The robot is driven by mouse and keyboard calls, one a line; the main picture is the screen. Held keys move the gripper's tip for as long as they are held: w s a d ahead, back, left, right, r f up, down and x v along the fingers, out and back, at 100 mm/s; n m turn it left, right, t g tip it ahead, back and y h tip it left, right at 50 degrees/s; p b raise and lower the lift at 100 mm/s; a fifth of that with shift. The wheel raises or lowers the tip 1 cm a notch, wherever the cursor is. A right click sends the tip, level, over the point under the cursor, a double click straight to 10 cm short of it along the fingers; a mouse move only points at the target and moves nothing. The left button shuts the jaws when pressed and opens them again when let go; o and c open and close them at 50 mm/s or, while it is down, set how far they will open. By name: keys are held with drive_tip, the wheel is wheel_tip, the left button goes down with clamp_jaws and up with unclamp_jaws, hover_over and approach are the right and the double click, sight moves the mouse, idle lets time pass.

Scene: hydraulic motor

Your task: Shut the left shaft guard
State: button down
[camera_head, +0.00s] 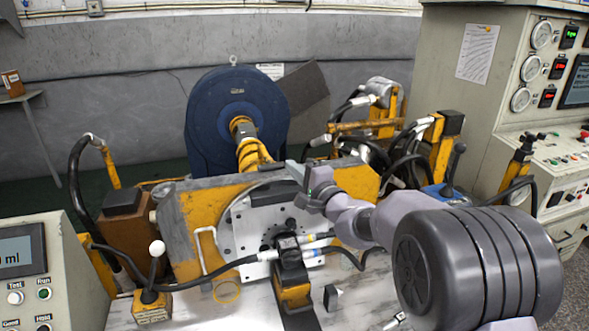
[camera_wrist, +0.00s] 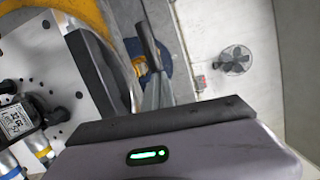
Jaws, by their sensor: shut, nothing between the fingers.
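A yellow and grey panel (camera_head: 205,228) with a pale bar handle (camera_head: 204,250) stands at the left of the motor mount; I take it for the left shaft guard, but cannot tell for certain or how far it is open. The yellow shaft (camera_head: 250,153) runs from the blue round housing (camera_head: 238,108) toward the mount. My gripper (camera_head: 310,190) is shut and empty, over the upper right of the silver mounting plate (camera_head: 245,232), well right of the handle. In the wrist view the gripper (camera_wrist: 150,60) shows edge-on, beside the plate (camera_wrist: 50,60).
The black motor (camera_head: 291,270) with hoses sits in front of the plate. A lever with a white knob (camera_head: 157,248) stands at the left front. A control cabinet (camera_head: 470,110) stands at the right. A wall fan (camera_wrist: 235,60) shows in the wrist view.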

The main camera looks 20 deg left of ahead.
drive_tip(key=s+d+p, duration=0.1)
drive_tip(key=s+d, duration=0.3)
drive_tip(key=d, duration=0.6)
drive_tip(key=s+d+r+n+g+h, duration=0.2)
drive_tip(key=s+n+g, duration=0.45)
drive_tip(key=s, duration=1.45)
drive_tip(key=s+d+f+h, duration=0.3)
drive_tip(key=s+d+h, duration=0.1)
drive_tip(key=s+d, duration=0.3)
drive_tip(key=s+d+f+m+h, duration=0.1)
drive_tip(key=s+d+f+h, duration=0.2)
drive_tip(key=d, duration=0.9)
drive_tip(key=s+h, duration=0.2)
drive_tip(key=s, duration=0.2)
drive_tip(key=shift+s+f+h, duration=0.25)
drive_tip(key=shift+f+h, duration=0.05)
drive_tip(key=shift+f, duration=0.1)
